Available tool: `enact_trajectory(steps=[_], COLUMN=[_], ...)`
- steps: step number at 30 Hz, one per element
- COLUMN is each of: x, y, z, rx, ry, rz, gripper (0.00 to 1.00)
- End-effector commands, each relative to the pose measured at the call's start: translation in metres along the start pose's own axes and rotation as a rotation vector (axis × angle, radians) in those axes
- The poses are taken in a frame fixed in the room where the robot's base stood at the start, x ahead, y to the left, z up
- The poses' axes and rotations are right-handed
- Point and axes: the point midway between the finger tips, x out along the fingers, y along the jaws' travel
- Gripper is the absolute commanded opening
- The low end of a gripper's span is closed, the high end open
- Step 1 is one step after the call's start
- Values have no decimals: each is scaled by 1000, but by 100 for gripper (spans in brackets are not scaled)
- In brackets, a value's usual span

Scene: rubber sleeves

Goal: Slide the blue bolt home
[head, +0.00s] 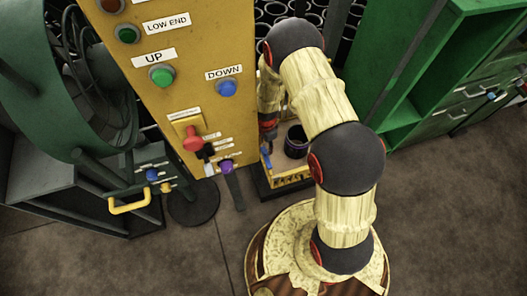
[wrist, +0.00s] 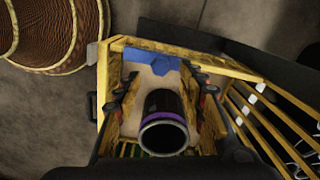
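The blue bolt (wrist: 150,59) is a flat blue piece lying across the far end of a yellow-edged box (wrist: 228,68) in the wrist view. It shows small in the head view (head: 265,159), at the left end of the box. My gripper (wrist: 166,76) points down over the box, its two dark fingers spread apart with nothing gripped between the tips. The bolt lies just beyond the fingertips; I cannot tell whether they touch it. A dark cylinder with a purple band (wrist: 163,121) stands in the box, nearer the wrist camera's lower edge. My arm hides part of the box in the head view.
A yellow control panel (head: 195,110) with labelled buttons stands close left of my gripper. A green fan housing (head: 45,90) is farther left. A green cabinet (head: 425,85) stands at the right. Yellow bars (wrist: 265,125) run beside the box. Open floor lies at the lower right.

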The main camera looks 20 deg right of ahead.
Motion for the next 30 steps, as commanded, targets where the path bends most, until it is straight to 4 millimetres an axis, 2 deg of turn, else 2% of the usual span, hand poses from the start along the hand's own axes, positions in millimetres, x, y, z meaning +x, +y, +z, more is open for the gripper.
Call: enact_trajectory(steps=[1,3,9,20,30], x=[12,23,44,48,48], y=[0,0,0,-1,-1], z=[0,0,0,0,0], rx=[-1,-1,-2,-2,-2], ry=[0,0,0,0,0], rz=[1,0,0,-2,-1], gripper=[40,40,40,40,22])
